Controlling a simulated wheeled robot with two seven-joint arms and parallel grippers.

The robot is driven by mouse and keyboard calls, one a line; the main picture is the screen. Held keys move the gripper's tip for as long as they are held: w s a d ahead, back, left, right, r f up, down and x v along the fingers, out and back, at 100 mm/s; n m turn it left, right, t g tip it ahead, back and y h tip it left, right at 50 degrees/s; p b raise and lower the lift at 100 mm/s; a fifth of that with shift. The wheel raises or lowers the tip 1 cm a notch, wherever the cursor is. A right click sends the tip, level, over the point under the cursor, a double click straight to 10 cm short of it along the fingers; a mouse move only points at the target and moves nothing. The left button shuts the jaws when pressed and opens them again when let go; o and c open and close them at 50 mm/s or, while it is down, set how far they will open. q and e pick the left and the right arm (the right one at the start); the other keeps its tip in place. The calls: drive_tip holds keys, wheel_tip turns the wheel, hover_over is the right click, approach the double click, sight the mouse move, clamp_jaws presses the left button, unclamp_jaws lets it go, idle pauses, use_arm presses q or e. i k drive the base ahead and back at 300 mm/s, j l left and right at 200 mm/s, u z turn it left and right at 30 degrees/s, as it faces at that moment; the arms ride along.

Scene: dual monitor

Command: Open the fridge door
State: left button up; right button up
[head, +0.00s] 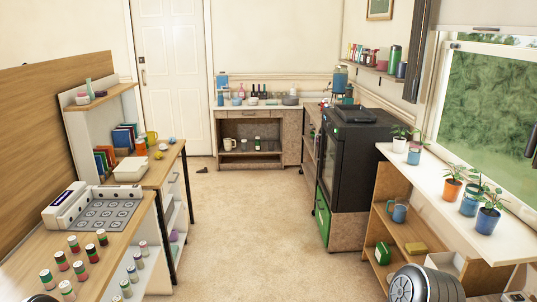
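The only thing that looks like a fridge is a tall black appliance (365,165) standing against the right side, past the white-topped shelf. Its dark, glass-like front (337,165) faces left toward the open floor and appears shut. I see it at a steep angle, so I cannot make out a handle clearly. A green panel (322,213) sits low on the same side, below the dark front. Neither of my grippers can be made out in the head view, and nothing touches the appliance's front.
Beige carpet (255,235) lies clear in the middle. A wooden desk (105,255) with small bottles stands at left. A white-topped shelf (450,195) with potted plants stands at right, before the appliance. A grey ribbed cylinder (425,286) shows at bottom right. A low cabinet (292,130) stands at the back.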

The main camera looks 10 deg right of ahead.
sight(331, 199)
drive_tip(key=i+l+z, duration=0.3)
drive_tip(key=i, duration=0.7)
drive_tip(key=i+z, duration=0.3)
drive_tip(key=i, duration=0.7)
drive_tip(key=i+j, duration=0.1)
drive_tip(key=i, duration=1.9)
drive_tip(key=l+z, duration=0.05)
drive_tip(key=l, duration=0.05)
